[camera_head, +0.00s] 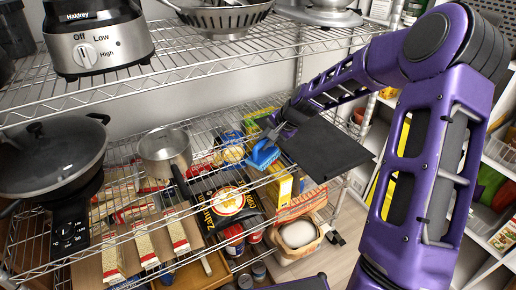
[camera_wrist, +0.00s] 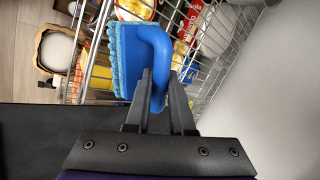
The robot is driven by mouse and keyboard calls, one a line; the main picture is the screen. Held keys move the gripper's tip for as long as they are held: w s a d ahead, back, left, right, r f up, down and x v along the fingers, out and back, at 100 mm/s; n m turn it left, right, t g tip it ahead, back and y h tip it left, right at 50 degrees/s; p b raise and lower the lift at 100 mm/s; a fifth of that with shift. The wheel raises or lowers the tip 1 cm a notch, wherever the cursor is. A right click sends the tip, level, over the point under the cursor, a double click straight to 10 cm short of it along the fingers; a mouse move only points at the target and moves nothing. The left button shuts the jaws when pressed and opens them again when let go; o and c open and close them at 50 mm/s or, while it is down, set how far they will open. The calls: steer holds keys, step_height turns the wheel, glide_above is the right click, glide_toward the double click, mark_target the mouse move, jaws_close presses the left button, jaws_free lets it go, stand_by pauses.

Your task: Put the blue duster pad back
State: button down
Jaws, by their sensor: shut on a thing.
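The blue duster pad (camera_head: 263,154) has a flat light-blue textured face and a darker blue looped handle. My gripper (camera_head: 271,138) is shut on the handle and holds the pad just above the middle wire shelf (camera_head: 215,130), near its right end. In the wrist view my gripper (camera_wrist: 160,105) has its two dark fingers around the handle of the blue duster pad (camera_wrist: 130,58), with the textured face turned left. I cannot tell whether the pad touches the shelf wires.
A saucepan (camera_head: 165,150) and a black lidded wok (camera_head: 50,158) stand on the shelf to the left. The upper shelf (camera_head: 185,65) holds a Haldrey appliance (camera_head: 97,38) and a colander (camera_head: 225,18). Packages and a bowl (camera_head: 299,235) sit below.

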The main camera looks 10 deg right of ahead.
steer(key=shift+w+a, duration=0.85)
steer(key=shift+w, duration=0.2)
steer(key=shift+f+b, duration=0.4)
steer(key=shift+f, duration=1.3)
steer(key=shift+f, duration=0.1)
steer(key=shift+f, duration=0.15)
steer(key=c, duration=0.8)
jaws_free()
steer(key=shift+r, duration=0.35)
steer(key=p+v, duration=0.2)
steer(key=v, duration=1)
steer(key=shift+f, duration=0.1)
